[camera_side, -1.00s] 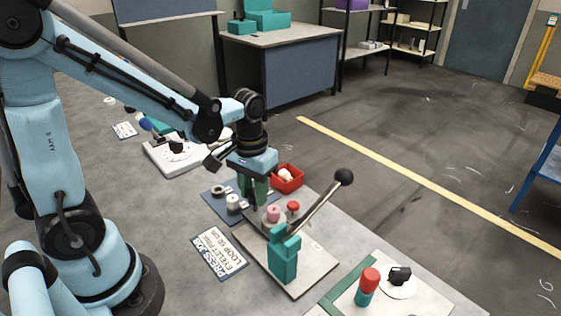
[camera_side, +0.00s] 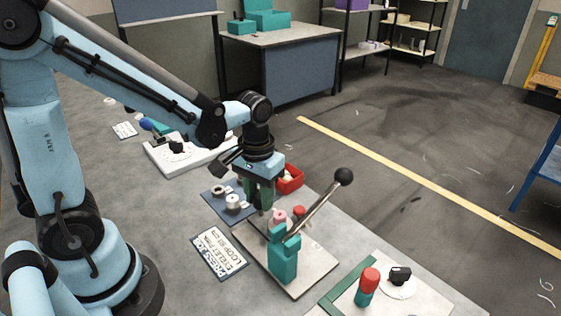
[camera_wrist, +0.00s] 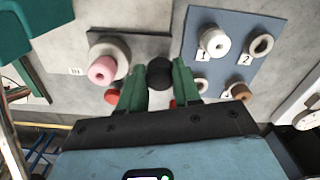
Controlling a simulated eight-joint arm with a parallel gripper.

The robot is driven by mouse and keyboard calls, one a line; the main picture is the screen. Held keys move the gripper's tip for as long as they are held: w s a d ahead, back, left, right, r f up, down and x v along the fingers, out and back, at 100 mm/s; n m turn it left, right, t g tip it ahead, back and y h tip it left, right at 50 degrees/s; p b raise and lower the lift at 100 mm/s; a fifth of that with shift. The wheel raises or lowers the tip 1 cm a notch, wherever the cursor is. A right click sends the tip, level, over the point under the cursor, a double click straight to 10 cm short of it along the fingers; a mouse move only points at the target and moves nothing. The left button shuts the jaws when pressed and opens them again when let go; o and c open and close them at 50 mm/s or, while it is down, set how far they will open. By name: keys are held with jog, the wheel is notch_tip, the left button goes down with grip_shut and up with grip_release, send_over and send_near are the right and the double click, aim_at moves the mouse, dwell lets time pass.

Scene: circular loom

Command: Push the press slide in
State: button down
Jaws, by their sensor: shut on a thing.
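The press (camera_side: 284,258) is a teal block on a pale base plate, with a long lever ending in a black ball. Beside it, a pink cylinder (camera_side: 279,215) sits on a grey round holder on the press slide; the pink piece and holder (camera_wrist: 103,68) also show in the wrist view. A small red knob (camera_side: 299,211) stands close by. My gripper (camera_side: 262,203) is low beside the slide, pointing down. In the wrist view its green fingers (camera_wrist: 167,80) are shut on a black round knob (camera_wrist: 159,73), apparently the slide's handle. Much of the slide is hidden.
A blue-grey mat (camera_side: 217,199) with numbered white and metal rings lies left of my gripper. A red bin (camera_side: 290,180) stands behind it. The lever ball (camera_side: 343,177) rises to the right. A printed card (camera_side: 219,252) lies in front.

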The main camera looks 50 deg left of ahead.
aim_at(283, 218)
jog(key=d, duration=0.7)
jog(key=shift+d, duration=0.35)
jog(key=c, duration=0.8)
grip_release()
jog(key=shift+a, duration=0.1)
jog(key=shift+r, duration=6.05)
